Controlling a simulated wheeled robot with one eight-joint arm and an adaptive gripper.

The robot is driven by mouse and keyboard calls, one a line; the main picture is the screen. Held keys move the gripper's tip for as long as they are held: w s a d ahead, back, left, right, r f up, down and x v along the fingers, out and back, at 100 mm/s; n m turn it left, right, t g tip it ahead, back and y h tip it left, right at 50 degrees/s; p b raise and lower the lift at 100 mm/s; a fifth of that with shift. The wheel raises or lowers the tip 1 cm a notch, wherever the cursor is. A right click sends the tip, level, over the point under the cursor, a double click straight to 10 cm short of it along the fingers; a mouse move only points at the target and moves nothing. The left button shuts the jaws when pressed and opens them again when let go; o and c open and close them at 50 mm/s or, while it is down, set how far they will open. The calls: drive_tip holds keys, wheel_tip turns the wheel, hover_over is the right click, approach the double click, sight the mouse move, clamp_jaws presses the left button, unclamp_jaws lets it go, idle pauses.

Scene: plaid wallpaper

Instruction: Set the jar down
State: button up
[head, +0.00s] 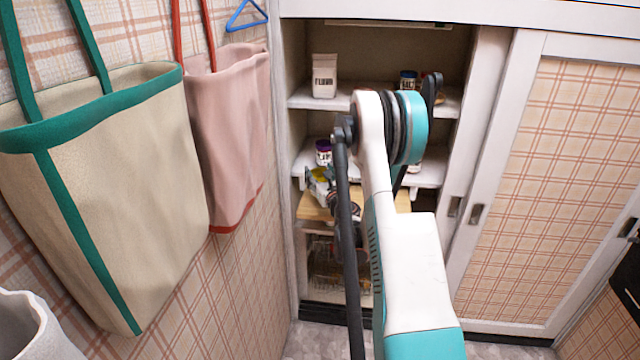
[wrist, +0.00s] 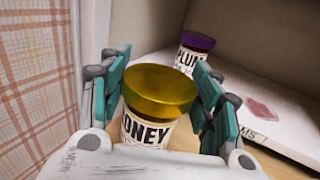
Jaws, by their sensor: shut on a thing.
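A honey jar with a gold lid (wrist: 160,88) stands between the two teal fingers of my gripper (wrist: 163,98) in the wrist view. My gripper is shut on it, one finger on each side. Part of its label shows below the lid, and its lower part is hidden by my gripper's body. In the head view, my gripper (head: 320,184) is low inside the cupboard, over a wooden surface (head: 310,207), and largely hidden behind my arm. I cannot tell whether the jar's base touches the wood.
A plum jar with a purple lid (wrist: 190,52) stands on a white shelf (wrist: 275,105) just behind; it also shows in the head view (head: 323,152). A flour bag (head: 324,76) is on the upper shelf. The plaid wall (wrist: 38,80) and hanging bags (head: 110,190) are close on the left.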

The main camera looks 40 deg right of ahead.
drive_tip(key=shift+f+b, duration=0.3)
drive_tip(key=shift+f, duration=0.9)
drive_tip(key=shift+f, duration=0.1)
drive_tip(key=o, duration=1.3)
